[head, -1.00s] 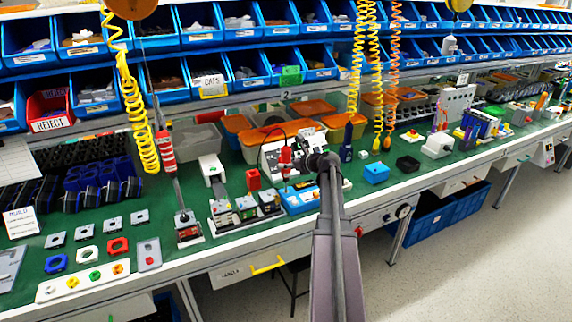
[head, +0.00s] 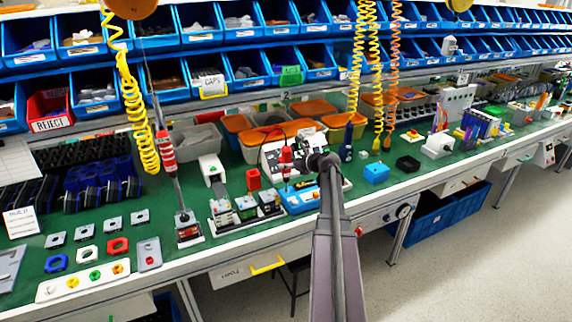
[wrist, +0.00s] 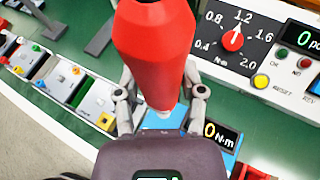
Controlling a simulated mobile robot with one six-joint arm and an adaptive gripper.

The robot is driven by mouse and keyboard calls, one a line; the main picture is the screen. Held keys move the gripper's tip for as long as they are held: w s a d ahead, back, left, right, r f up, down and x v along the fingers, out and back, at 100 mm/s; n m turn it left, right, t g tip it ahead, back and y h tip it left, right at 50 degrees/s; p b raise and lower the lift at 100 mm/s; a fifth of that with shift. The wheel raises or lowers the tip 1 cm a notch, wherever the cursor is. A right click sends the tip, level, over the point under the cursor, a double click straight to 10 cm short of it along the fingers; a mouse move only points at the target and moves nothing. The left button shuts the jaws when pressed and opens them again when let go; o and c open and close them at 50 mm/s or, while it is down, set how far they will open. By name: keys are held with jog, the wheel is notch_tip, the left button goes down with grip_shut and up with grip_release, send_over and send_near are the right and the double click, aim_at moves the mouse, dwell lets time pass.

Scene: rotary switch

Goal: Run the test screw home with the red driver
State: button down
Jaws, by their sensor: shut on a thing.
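The red driver (wrist: 155,50) fills the upper middle of the wrist view, its narrow end downward. My gripper (wrist: 161,102) is shut on it, with one finger on each side. In the head view the red driver (head: 286,157) is held over the bench, above the blue torque checker (head: 301,199). The checker's display (wrist: 221,135) reads 0 N·m, partly covered by my gripper. The driver's tip and the test screw are hidden, so I cannot tell whether they touch.
Behind the driver is a controller (wrist: 262,25) with a red dial knob (wrist: 233,40) pointing near 1.2, lamps and a yellow button. Switch fixtures (head: 245,208) stand to the left. Another red-and-white tool (head: 164,147) hangs further left. A blue box (head: 376,172) stands right.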

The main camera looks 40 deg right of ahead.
aim_at(290, 152)
jog(key=shift+r, duration=0.1)
jog(key=shift+r+p, duration=2.15)
jog(key=shift+p, duration=0.1)
jog(key=shift+w, duration=0.15)
